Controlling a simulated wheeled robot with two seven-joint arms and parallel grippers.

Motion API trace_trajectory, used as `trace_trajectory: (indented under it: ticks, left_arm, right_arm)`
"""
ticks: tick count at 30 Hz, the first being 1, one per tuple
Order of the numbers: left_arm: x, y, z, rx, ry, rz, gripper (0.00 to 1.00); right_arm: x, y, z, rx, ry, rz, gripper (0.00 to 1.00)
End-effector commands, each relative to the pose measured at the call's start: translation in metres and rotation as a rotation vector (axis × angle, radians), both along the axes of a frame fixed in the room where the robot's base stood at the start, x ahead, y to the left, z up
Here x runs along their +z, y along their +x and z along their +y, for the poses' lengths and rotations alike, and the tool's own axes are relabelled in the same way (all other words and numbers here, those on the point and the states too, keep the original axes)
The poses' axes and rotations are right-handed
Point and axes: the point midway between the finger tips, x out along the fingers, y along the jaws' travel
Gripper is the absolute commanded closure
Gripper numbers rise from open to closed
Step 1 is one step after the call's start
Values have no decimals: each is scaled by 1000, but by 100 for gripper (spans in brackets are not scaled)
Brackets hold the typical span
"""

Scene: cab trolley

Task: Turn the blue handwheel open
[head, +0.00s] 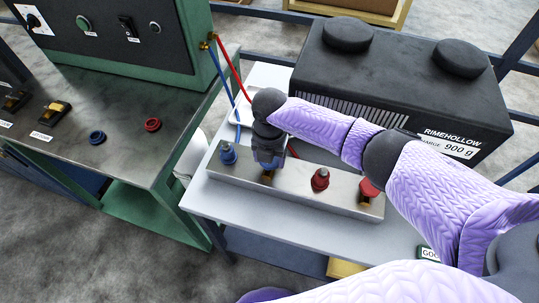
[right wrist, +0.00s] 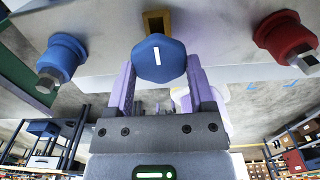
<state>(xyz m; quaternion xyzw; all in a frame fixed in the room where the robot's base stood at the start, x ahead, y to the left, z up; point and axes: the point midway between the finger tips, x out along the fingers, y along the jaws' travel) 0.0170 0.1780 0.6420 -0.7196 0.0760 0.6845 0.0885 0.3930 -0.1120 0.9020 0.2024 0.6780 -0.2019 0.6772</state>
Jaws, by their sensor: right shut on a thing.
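The blue handwheel (right wrist: 159,58) is an eight-sided knob with a white line, upright in the right wrist view. It sits below a brass stem (right wrist: 156,22) on the metal manifold block (head: 292,190). My right gripper (right wrist: 160,82) is shut on the blue handwheel, one finger on each side. In the head view my right gripper (head: 268,152) points down at the block between the blue fitting (head: 228,153) and the red fitting (head: 320,179), and it hides most of the handwheel. My left gripper is out of view.
A red handwheel (head: 368,189) sits at the block's right end. A black unit (head: 400,75) marked 900 g stands behind on the white trolley top (head: 230,200). Red and blue hoses run at the back left. A green-framed bench (head: 100,110) with a control panel stands left.

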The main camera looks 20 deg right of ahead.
Motion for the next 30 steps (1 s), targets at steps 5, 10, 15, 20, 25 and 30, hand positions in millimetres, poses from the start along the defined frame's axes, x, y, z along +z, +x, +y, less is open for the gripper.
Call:
trace_trajectory:
  ticks: [5,10,15,20,25,30]
  left_arm:
    - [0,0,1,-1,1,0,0]
    - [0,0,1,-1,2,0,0]
    - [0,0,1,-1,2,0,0]
    - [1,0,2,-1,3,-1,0]
    - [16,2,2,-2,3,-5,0]
    - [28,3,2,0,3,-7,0]
  right_arm:
    - [0,0,0,4,0,-1,90]
    - [0,0,0,3,0,-1,21]
    - [0,0,0,2,-1,-1,0]
    - [2,0,0,2,-1,-1,0]
    - [38,1,0,3,1,-6,0]
    - [80,1,0,3,0,-5,0]
